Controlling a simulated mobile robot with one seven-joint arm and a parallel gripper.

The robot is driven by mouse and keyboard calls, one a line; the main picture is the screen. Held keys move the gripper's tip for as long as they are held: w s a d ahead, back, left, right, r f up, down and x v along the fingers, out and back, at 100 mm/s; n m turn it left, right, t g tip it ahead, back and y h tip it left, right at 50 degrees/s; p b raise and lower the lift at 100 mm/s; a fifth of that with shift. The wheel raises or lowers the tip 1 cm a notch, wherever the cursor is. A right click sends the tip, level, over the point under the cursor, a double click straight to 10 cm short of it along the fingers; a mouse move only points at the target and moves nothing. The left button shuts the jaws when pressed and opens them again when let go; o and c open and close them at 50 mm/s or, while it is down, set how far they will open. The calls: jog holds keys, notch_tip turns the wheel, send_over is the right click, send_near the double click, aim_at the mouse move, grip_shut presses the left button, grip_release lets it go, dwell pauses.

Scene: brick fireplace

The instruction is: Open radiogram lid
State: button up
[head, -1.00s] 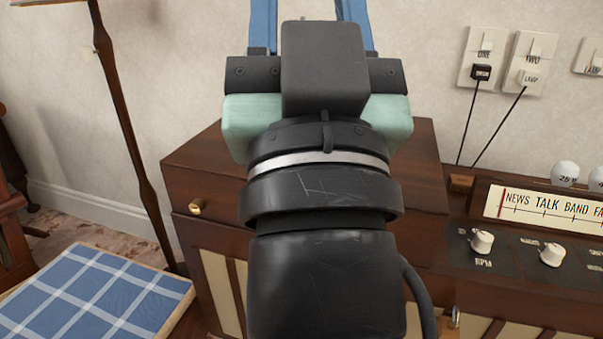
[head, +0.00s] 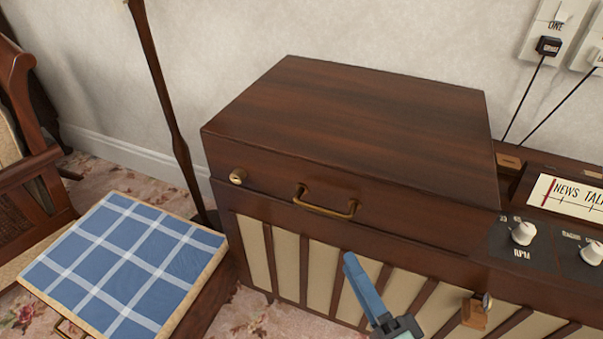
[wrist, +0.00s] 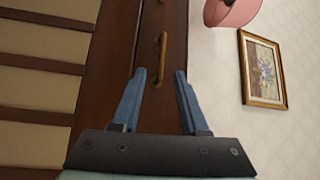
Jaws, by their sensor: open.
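The radiogram lid (head: 370,110) is a dark brown wooden box top. It is closed on the radiogram cabinet (head: 380,245). A curved brass handle (head: 327,204) is fixed to the lid's front face. My gripper (head: 352,265) shows only one blue finger clearly in the head view, below and right of the handle. In the wrist view both fingers of my gripper (wrist: 160,74) are apart and empty. The handle (wrist: 159,60) appears between and just beyond their tips there. I cannot tell the exact gap to it.
A round brass fitting (head: 238,177) is on the lid's front left. The control panel with white knobs (head: 523,233) is at the right. A blue checked cushion (head: 130,262) lies at the lower left. A thin wooden pole (head: 168,105) stands behind it.

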aim_at(321, 209)
jog(key=b+x, duration=0.1)
jog(key=x, duration=1.1)
jog(key=shift+w+r, duration=0.2)
jog(key=shift+w, duration=0.1)
jog(key=shift+c, duration=0.3)
grip_shut()
dwell(0.7)
